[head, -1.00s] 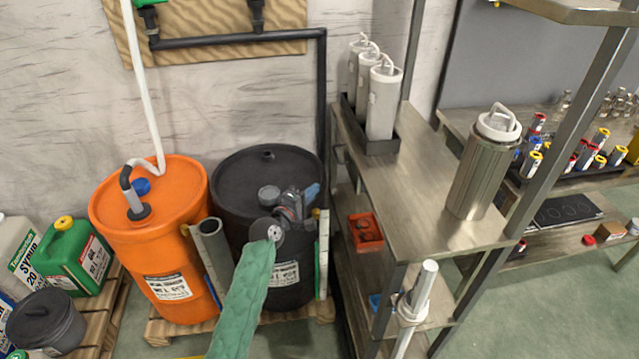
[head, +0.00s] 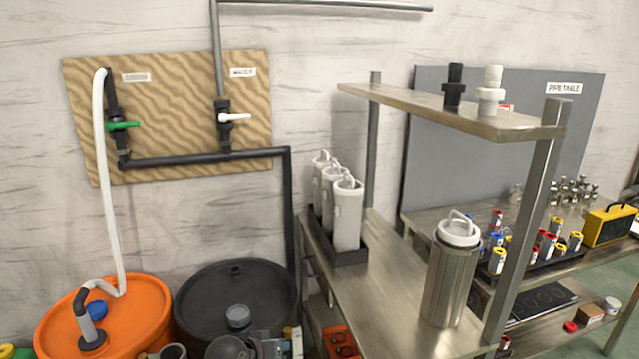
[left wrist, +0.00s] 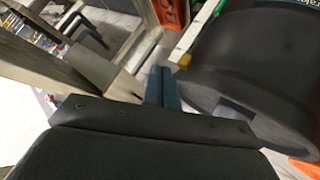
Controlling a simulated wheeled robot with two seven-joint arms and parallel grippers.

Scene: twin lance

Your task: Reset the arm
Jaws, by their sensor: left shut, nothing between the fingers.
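My left gripper (head: 268,346) shows at the bottom edge of the head view, in front of the black drum (head: 236,290), with part of my arm beside it. In the left wrist view its two blue-grey fingers (left wrist: 161,88) are together with nothing between them. The black drum also fills the right side of that view (left wrist: 255,60). Most of the arm is cut off below the head view. My right gripper is in neither view.
An orange drum (head: 105,318) stands left of the black one. A metal shelf (head: 400,280) on the right bears white cylinders (head: 348,215) in a black tray and a metal canister (head: 450,275). A pipe board (head: 180,110) hangs on the wall.

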